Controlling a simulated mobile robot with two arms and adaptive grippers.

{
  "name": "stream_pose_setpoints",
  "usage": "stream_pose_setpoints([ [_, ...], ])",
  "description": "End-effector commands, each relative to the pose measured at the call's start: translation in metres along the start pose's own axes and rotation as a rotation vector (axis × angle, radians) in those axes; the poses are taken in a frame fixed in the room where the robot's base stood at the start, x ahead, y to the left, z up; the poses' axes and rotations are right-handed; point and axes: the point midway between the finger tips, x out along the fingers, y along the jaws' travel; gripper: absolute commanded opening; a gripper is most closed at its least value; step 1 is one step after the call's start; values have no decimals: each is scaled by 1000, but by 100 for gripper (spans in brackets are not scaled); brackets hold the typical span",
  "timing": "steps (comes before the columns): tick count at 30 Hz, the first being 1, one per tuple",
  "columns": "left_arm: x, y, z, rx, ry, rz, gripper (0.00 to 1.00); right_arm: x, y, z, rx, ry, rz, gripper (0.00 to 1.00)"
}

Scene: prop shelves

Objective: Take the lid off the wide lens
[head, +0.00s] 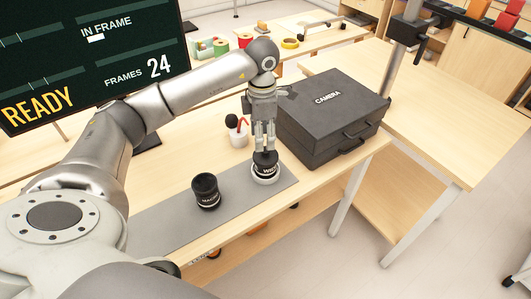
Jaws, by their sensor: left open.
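The wide lens (265,170) is a black lens with white lettering, only partly readable. It stands upright in a white ring on the grey mat. Its black lid (265,157) is on top, partly hidden by the fingers. My left gripper (265,149) points straight down over the lens, fingers open, with the tips at the lid. I cannot tell whether they touch it. My right gripper is not in view.
A second black lens (206,191) stands on the grey mat (232,204) to the left. A black camera case (333,117) stands close on the right. A white cup (238,138) with a black-topped item is behind. The table's front edge is near.

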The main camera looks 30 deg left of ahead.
Motion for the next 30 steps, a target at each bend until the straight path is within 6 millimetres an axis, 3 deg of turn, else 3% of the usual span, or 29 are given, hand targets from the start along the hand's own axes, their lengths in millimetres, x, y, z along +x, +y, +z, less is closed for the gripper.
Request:
stream_pose_setpoints([
  [11, 47, -2, 7, 0, 1, -2, 46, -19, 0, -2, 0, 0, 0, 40],
  [19, 52, -1, 8, 0, -2, -1, 46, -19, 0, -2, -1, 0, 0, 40],
  [28, 52, -1, 8, 0, -2, -1, 10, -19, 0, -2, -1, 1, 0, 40],
  [30, 52, -1, 8, 0, -1, -1, 8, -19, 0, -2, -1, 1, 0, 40],
])
